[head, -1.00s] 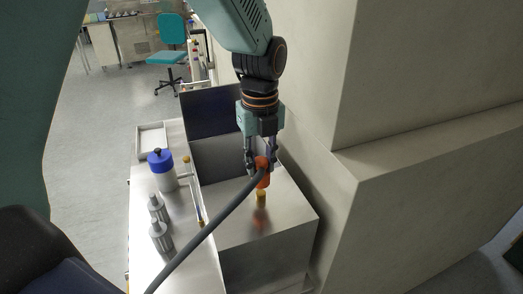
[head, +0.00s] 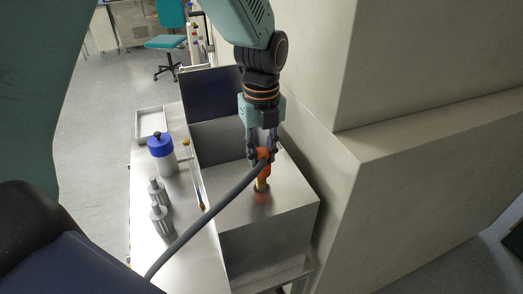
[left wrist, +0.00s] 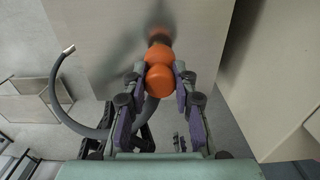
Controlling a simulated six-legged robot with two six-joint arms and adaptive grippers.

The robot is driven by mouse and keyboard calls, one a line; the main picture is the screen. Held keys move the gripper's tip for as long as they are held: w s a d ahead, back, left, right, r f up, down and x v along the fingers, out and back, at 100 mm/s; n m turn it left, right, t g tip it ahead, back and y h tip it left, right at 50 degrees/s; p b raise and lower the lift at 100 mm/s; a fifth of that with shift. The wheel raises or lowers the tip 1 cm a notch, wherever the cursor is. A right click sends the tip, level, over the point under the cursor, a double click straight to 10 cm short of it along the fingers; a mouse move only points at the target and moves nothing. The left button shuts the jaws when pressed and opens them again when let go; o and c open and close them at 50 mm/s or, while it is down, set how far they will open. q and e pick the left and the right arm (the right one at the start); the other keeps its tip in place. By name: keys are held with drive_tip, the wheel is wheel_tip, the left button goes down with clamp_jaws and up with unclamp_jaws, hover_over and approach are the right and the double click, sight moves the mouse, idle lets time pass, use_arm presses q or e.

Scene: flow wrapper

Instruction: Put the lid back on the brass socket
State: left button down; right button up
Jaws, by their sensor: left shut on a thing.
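In the left wrist view the rounded orange fitting (left wrist: 160,80) sits between the fingers. A yellow, brass-coloured part (head: 262,184) shows directly under the orange. A reddish patch, perhaps a reflection, lies below it on the shiny top. I cannot tell whether the brass part is the socket or belongs to the fitting. No separate lid can be made out. My right gripper is out of view.
A white tray (head: 150,123) lies at the back. A dark upright panel (head: 212,95) stands behind the box. A beige wall block (head: 425,150) closes the right side.

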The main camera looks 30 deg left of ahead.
use_arm(q)
drive_tip(key=shift+s+d+r, duration=0.2)
drive_tip(key=shift+s+r, duration=0.15)
drive_tip(key=shift+s, duration=0.3)
drive_tip(key=shift+w+a+f+p, duration=0.2)
drive_tip(key=shift+w+p, duration=0.25)
drive_tip(key=shift+w, duration=0.1)
drive_tip(key=shift+s+d+r, duration=0.25)
drive_tip(key=shift+s+r, duration=0.05)
drive_tip(key=shift+s, duration=0.35)
drive_tip(key=shift+w+a+f, duration=0.2)
drive_tip(key=shift+w+f, duration=0.1)
drive_tip(key=shift+w, duration=0.25)
drive_tip(key=shift+w+a+f, duration=0.2)
drive_tip(key=shift+w+f, duration=0.1)
drive_tip(key=shift+w, duration=0.25)
drive_tip(key=shift+s+d+r, duration=0.15)
drive_tip(key=shift+s+r, duration=0.05)
drive_tip(key=shift+s, duration=0.25)
drive_tip(key=shift+w+f, duration=0.25)
drive_tip(key=shift+f, duration=0.05)
drive_tip(key=shift+s+r, duration=0.15)
drive_tip(key=shift+s, duration=0.15)
drive_tip(key=shift+w, duration=0.25)
